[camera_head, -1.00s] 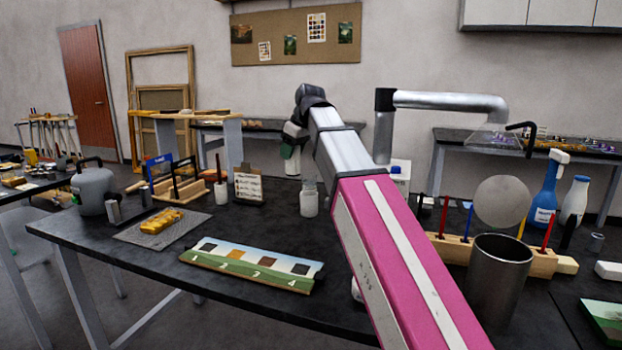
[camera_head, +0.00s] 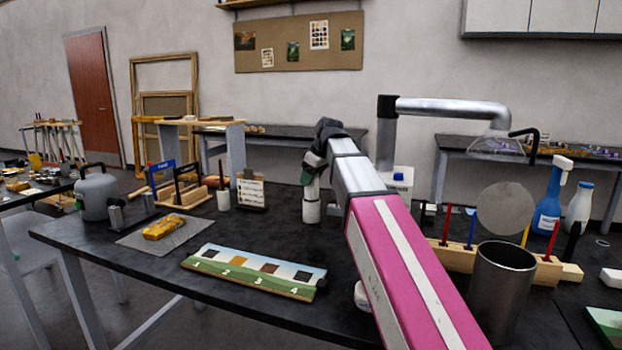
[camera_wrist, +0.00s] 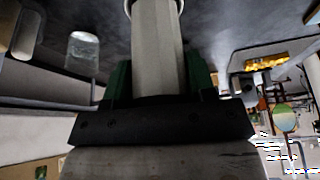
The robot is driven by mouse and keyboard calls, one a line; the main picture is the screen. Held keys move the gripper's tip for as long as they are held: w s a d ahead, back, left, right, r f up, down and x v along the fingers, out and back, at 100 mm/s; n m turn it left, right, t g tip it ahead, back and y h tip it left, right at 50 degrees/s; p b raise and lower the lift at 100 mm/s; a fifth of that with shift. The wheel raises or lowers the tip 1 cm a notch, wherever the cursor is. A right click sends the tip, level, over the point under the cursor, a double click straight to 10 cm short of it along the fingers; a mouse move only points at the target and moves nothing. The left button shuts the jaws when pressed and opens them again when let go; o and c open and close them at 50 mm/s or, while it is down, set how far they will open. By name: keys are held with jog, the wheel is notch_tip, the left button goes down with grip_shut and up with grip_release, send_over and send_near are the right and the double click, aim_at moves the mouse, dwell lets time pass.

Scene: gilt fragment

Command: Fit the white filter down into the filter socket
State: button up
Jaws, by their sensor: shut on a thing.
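My gripper (camera_head: 313,170) has dark green fingers and is shut on the white filter. The filter (camera_head: 312,190) is a pale upright cylinder below the fingers, above the dark table. In the wrist view the filter (camera_wrist: 157,50) runs from between the fingers to the top edge, where a paler, wider ring surrounds its far end. A small white vessel (camera_head: 312,212) lines up under the filter in the head view. I cannot tell whether it is the filter socket, or whether the filter touches it or has entered it.
A clear jar (camera_wrist: 83,52) stands beside the filter in the wrist view. A card stand (camera_head: 251,191) is left of my gripper. A painted strip with numbered swatches (camera_head: 255,272) lies in front. A metal cup (camera_head: 500,290) and wooden rack (camera_head: 550,270) are at right.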

jog(key=shift+f, duration=0.4)
jog(key=shift+f, duration=0.2)
jog(key=o, duration=0.9)
jog(key=shift+r, duration=0.1)
